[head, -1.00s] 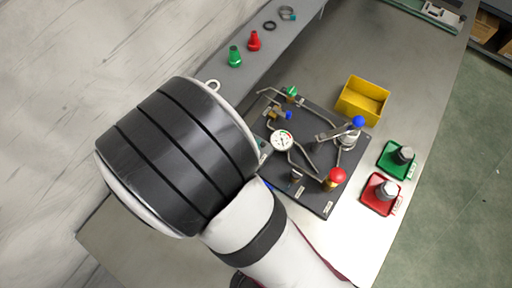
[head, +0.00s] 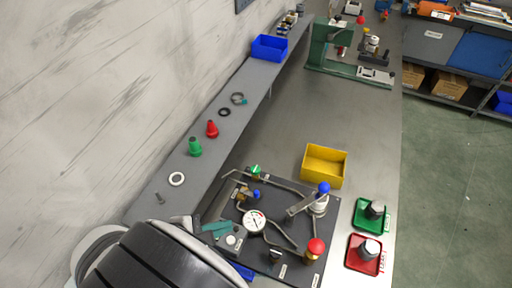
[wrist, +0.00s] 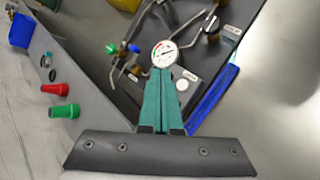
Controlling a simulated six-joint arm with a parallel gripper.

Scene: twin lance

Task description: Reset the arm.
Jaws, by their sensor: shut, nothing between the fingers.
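My gripper (wrist: 158,100) shows in the wrist view as two teal fingers lying together with nothing between them. In the head view its teal fingers (head: 216,228) show at the lower left, beside the left edge of the black panel (head: 292,268); the dark rounded part of my arm fills the bottom left. In the wrist view the fingertips point toward the pressure gauge (wrist: 164,53) on the panel; whether they touch anything cannot be told. The gauge also shows in the head view (head: 254,221).
The panel carries pipes, a blue knob (head: 323,188) and a red knob (head: 316,247). A yellow bin (head: 324,166), green tray (head: 361,219) and red tray (head: 352,259) stand nearby.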

